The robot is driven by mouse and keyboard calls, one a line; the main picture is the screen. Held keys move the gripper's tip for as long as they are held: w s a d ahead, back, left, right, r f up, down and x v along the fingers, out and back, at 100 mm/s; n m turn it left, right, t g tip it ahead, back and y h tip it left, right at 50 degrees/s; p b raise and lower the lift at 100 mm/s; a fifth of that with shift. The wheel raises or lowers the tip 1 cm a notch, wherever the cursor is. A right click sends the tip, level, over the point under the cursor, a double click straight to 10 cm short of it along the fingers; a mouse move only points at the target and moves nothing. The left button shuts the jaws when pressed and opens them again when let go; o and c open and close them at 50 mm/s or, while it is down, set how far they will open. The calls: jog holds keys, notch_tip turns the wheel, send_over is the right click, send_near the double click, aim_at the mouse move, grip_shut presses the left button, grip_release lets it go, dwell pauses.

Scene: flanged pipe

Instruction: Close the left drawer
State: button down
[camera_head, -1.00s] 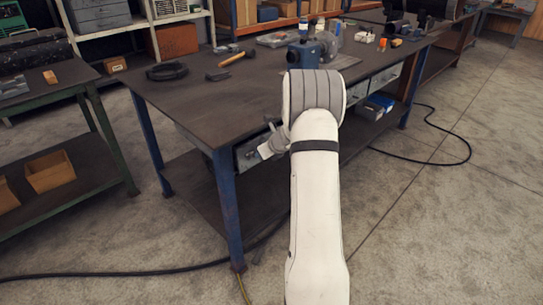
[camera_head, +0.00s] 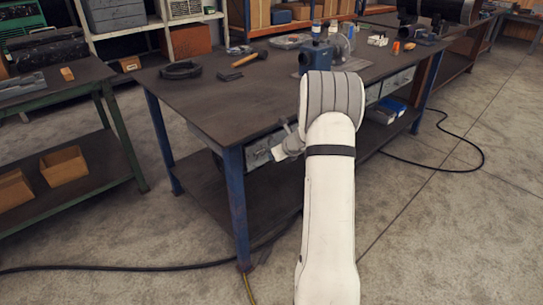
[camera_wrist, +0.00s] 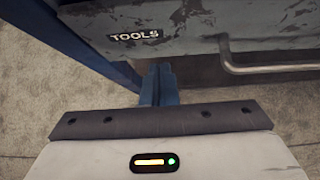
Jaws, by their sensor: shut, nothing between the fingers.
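The left drawer (camera_head: 257,153) is a grey metal front under the bench top, beside the blue front leg, partly hidden by my arm. In the wrist view its worn grey front (camera_wrist: 185,38) fills the top, with a "TOOLS" label and a metal bar handle (camera_wrist: 268,67) at the right. I cannot tell how far out the drawer stands. My gripper (camera_wrist: 158,72) is shut and empty, its fingertips just below the drawer front's lower edge in the picture, left of the handle. Contact cannot be made out.
The workbench (camera_head: 205,93) has blue legs (camera_head: 237,205) and a lower shelf. A hammer (camera_head: 248,59), a black ring and a blue machine lie on top. Another drawer (camera_head: 397,80) and a blue bin sit farther right. A cable (camera_head: 130,268) crosses the open concrete floor.

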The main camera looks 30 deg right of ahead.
jog(key=s+f+p+v, duration=0.1)
jog(key=p+v, duration=0.1)
jog(key=v, duration=0.9)
jog(key=s+a+r+n+g+p, duration=0.1)
jog(key=s+a+r+n+p, duration=0.1)
jog(key=s+a+r+n, duration=0.35)
jog(key=s+a+r+n+g+y+p, duration=0.1)
jog(key=s+a+r+n+g+p, duration=0.1)
jog(key=a+r+n, duration=0.35)
jog(key=s+a+r+n+g+p, duration=0.15)
jog(key=s+a+r+n, duration=0.35)
jog(key=a, duration=0.5)
jog(key=s+a+r+n+h+p, duration=0.1)
jog(key=s+a+r+n+p, duration=0.1)
jog(key=s+n, duration=0.6)
jog(key=s+a+r+n+g+h+p, duration=0.1)
jog(key=s+a+r+n+h+p, duration=0.1)
jog(key=s+n, duration=0.7)
jog(key=shift+a+r+p, duration=0.4)
jog(key=shift+a+p, duration=0.2)
jog(key=shift+p, duration=0.25)
jog(key=shift+g, duration=0.25)
